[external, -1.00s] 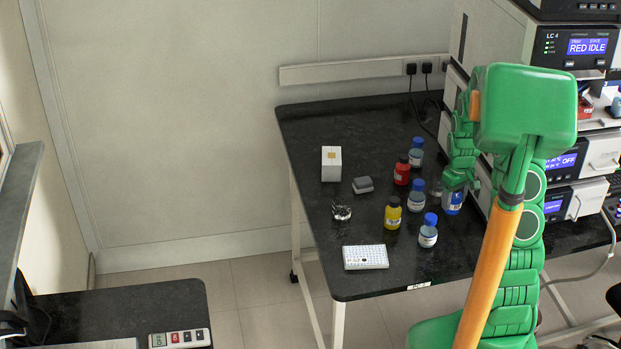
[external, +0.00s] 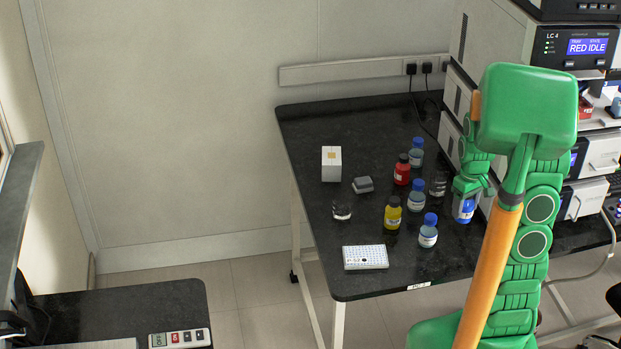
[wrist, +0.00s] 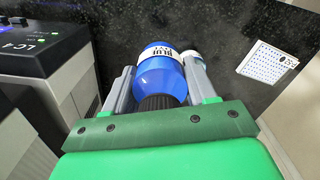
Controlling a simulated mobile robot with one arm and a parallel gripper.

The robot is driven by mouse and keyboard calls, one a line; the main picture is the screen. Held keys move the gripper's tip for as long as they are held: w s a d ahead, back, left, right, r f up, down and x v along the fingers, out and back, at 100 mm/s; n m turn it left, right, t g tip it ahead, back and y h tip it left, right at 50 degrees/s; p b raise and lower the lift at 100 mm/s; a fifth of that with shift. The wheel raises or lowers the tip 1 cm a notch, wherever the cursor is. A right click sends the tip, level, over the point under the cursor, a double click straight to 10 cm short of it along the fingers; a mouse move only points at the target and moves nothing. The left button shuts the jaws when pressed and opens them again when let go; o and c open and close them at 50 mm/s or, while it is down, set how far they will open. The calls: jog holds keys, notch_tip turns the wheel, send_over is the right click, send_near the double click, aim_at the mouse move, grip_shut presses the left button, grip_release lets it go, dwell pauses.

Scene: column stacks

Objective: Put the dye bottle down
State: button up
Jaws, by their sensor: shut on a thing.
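The dye bottle is blue with a dark cap and a white label reading BLUE. It shows in the external view (external: 465,208), below my gripper (external: 467,188), at the right part of the black bench beside the instrument stack. In the wrist view the bottle (wrist: 160,78) sits between the two grey fingers of my gripper (wrist: 162,70), which are shut on it. The bottle looks about upright. I cannot tell whether its base touches the bench.
On the bench (external: 330,260), a clear bottle (external: 438,185), blue-capped bottles (external: 416,197), a yellow bottle (external: 393,213) and a red bottle (external: 402,170) stand left of my gripper. A white well plate (external: 365,257) lies near the front. The instrument stack (external: 590,190) is close on the right.

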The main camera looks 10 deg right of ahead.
jog(key=shift+s+r, duration=0.15)
jog(key=shift+s, duration=0.1)
jog(key=shift+a, duration=0.15)
jog(key=s+a+r+n, duration=0.15)
jog(key=s+a, duration=0.35)
jog(key=a, duration=0.6)
jog(key=s+a+r+n, duration=0.15)
jog(key=s+a, duration=0.25)
jog(key=a, duration=0.7)
send_over(365, 252)
jog(key=shift+s+d+f, duration=0.1)
jog(key=shift+s+f, duration=0.05)
jog(key=shift+f, duration=2.25)
jog(key=shift+s+f, duration=0.1)
jog(key=shift+f, duration=2.3)
jog(key=shift+w+f, duration=0.25)
jog(key=shift+f, duration=1.6)
jog(key=shift+f, duration=0.2)
